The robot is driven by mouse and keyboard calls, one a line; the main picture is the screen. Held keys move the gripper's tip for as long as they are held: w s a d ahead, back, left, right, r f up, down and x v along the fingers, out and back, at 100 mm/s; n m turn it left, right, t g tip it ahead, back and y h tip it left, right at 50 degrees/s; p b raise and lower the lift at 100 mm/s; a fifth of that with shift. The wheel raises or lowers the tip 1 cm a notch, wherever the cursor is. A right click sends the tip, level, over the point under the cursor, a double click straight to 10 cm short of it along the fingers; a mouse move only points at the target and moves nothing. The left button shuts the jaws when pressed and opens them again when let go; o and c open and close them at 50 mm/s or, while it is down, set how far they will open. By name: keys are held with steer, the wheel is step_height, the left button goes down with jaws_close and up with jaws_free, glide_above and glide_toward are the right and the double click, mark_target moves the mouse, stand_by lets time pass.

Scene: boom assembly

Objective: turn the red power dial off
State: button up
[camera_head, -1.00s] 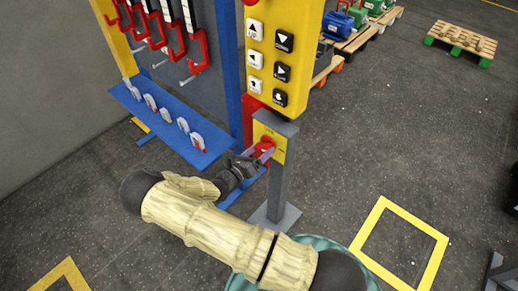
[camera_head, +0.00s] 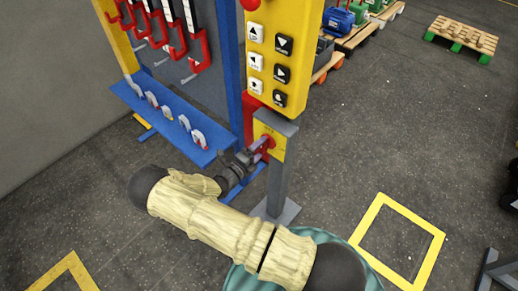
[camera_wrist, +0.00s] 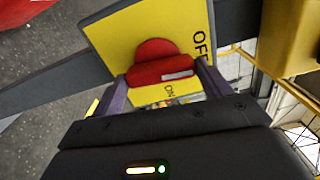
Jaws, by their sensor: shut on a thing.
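The red power dial (camera_wrist: 155,66) sits on a yellow plate (camera_wrist: 113,38) marked OFF and ON. In the wrist view its bar lies across the picture, with a white mark on its right end. OFF is above right of the mark, ON below it. My gripper (camera_wrist: 163,75) is shut on the bar, one purple finger at each end. In the head view the dial (camera_head: 266,142) is partly hidden by my gripper (camera_head: 259,149), which reaches it from the lower left. The plate is on a grey post (camera_head: 278,185).
A yellow control panel with arrow buttons (camera_head: 283,45) rises just above the dial. A blue rack with a shelf of hooks (camera_head: 170,125) stands to the left. Pallets (camera_head: 462,36) are at the back right. The floor on the right is mostly clear.

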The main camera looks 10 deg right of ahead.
steer(key=shift+a+n, duration=0.1)
steer(key=shift+n, duration=0.5)
steer(key=o, duration=1)
steer(key=b+v, duration=0.3)
steer(key=v, duration=1.4)
steer(key=shift+a, duration=0.15)
steer(key=shift+s, duration=0.1)
